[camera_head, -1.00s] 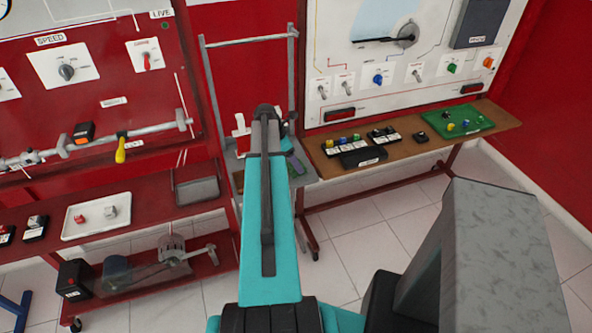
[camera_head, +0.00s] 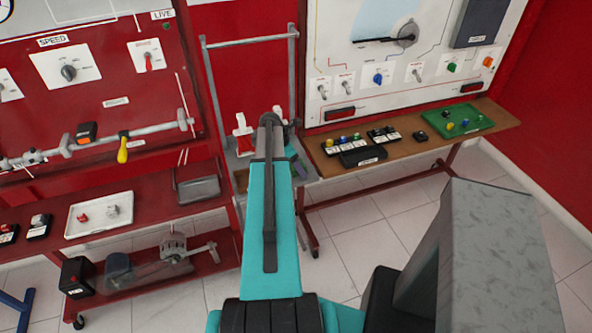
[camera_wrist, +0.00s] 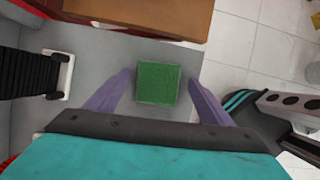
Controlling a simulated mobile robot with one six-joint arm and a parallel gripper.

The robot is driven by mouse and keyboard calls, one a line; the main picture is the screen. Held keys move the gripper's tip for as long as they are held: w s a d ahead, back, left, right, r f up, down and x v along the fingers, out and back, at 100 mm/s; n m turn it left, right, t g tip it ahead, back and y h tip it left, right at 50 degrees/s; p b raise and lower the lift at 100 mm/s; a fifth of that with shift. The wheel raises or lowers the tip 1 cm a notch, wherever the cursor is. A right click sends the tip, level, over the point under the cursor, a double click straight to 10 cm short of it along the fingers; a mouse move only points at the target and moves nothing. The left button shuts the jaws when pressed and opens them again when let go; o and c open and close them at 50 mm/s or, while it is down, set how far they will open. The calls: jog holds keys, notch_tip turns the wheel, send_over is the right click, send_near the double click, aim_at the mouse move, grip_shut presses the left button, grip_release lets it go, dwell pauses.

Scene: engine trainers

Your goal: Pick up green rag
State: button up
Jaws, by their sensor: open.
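The green rag (camera_wrist: 157,84) is a folded square lying flat on a grey surface (camera_wrist: 110,50) in the wrist view. My gripper (camera_wrist: 160,85) is open, with one purple finger to the left of the rag and one to the right. Gaps show between the rag and both fingers. I cannot tell how high the fingertips are above the surface. In the head view my teal arm covers most of the grey cart (camera_head: 241,168), and the rag cannot be made out there.
A black ribbed object (camera_wrist: 28,74) stands left of the rag. A brown bench edge (camera_wrist: 185,15) lies just beyond it. In the head view, a brown bench (camera_head: 400,160) carries black modules and a green tray (camera_head: 470,128); a red trainer bench (camera_head: 150,205) stands left.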

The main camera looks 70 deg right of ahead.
jog(key=c, duration=1.1)
jog(key=shift+r, duration=0.15)
jog(key=shift+r+b, duration=0.7)
jog(key=shift+r, duration=0.45)
jog(key=w+a+b, duration=0.1)
jog(key=a, duration=0.4)
jog(key=w+a+r+b, duration=0.1)
jog(key=a, duration=0.4)
jog(key=w+a+r+b, duration=0.1)
jog(key=a+b, duration=0.1)
jog(key=a, duration=0.3)
jog(key=shift+w+a+r, duration=0.1)
jog(key=shift+a+r, duration=0.1)
jog(key=shift+a, duration=0.15)
